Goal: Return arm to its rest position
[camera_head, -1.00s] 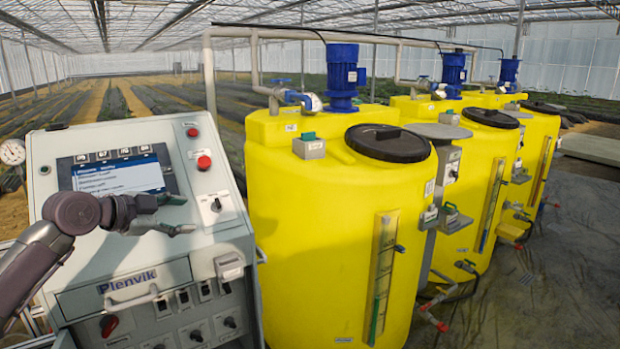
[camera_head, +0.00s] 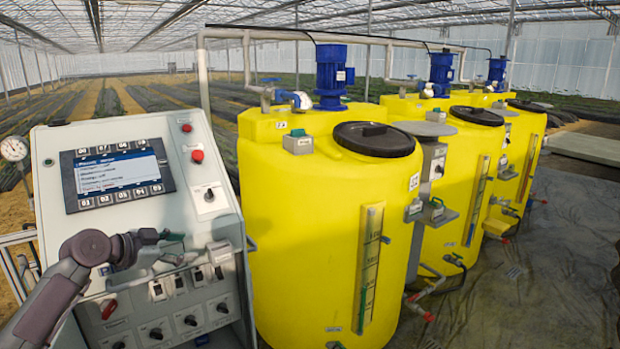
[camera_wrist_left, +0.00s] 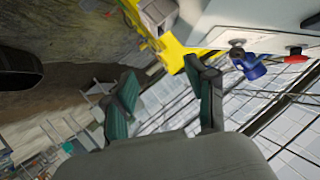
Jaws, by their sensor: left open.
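My left arm comes in from the lower left in the head view. Its left gripper (camera_head: 184,249) is in front of the lower part of the grey control cabinet (camera_head: 212,180), below the display (camera_head: 118,178). The jaws are apart, with nothing seen between them. In the left wrist view the two green-padded fingers (camera_wrist_left: 163,80) stand spread, with a gap between them. The gripper covers part of the cabinet's drawer and label. My right gripper is not in view.
The cabinet carries a red button (camera_head: 197,156), a black knob (camera_head: 209,195) and several lower switches. Yellow tanks (camera_head: 300,215) with blue motors stand to the right of it. A pressure gauge (camera_head: 13,149) is at the left edge. The floor (camera_head: 530,270) at right looks clear.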

